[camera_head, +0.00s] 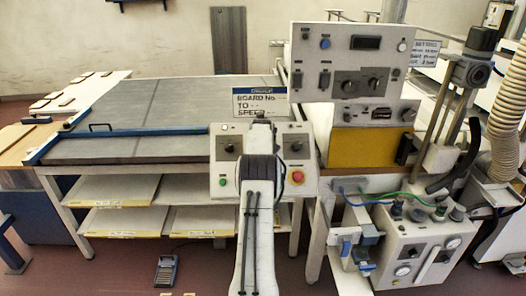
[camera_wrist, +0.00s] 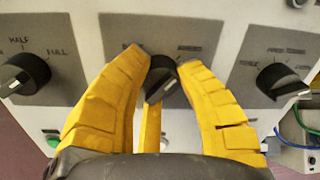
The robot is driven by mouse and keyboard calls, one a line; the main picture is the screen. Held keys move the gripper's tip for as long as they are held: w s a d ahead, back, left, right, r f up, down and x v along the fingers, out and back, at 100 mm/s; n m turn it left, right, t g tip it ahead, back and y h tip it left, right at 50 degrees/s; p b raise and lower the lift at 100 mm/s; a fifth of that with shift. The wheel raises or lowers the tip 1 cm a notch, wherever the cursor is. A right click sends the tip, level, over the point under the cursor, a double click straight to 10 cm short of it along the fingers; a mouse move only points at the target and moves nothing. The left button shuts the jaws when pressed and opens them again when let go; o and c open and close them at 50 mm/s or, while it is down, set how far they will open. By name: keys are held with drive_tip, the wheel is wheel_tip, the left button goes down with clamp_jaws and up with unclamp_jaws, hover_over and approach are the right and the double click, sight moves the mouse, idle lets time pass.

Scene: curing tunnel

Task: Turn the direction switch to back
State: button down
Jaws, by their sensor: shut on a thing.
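A black rotary switch (camera_wrist: 161,80) sits in the middle of a grey panel in the wrist view, with small labels above it too blurred to read. The yellow fingers of my gripper (camera_wrist: 165,60) are closed around it from left and right. Its ridge looks slanted toward the upper right, but its exact setting is hard to tell. In the head view my arm hides this switch and the gripper tips, in front of the control panel (camera_head: 310,187).
A knob marked HALF and FULL (camera_wrist: 25,74) is left of my fingers; another black knob (camera_wrist: 283,82) is to the right. A green button (camera_wrist: 53,140) and a red button (camera_head: 297,177) are lower on the panel. A flat conveyor bed (camera_head: 150,110) lies behind.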

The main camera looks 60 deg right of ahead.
drive_tip(key=shift+n+b, duration=0.8)
drive_tip(key=shift+n, duration=1.3)
drive_tip(key=c, duration=0.8)
unclamp_jaws()
drive_tip(key=shift+w, duration=0.1)
drive_tip(key=shift+v, duration=5.95)
drive_tip(key=shift+o, duration=0.3)
drive_tip(key=shift+a+f, duration=0.1)
drive_tip(key=shift+f, duration=0.05)
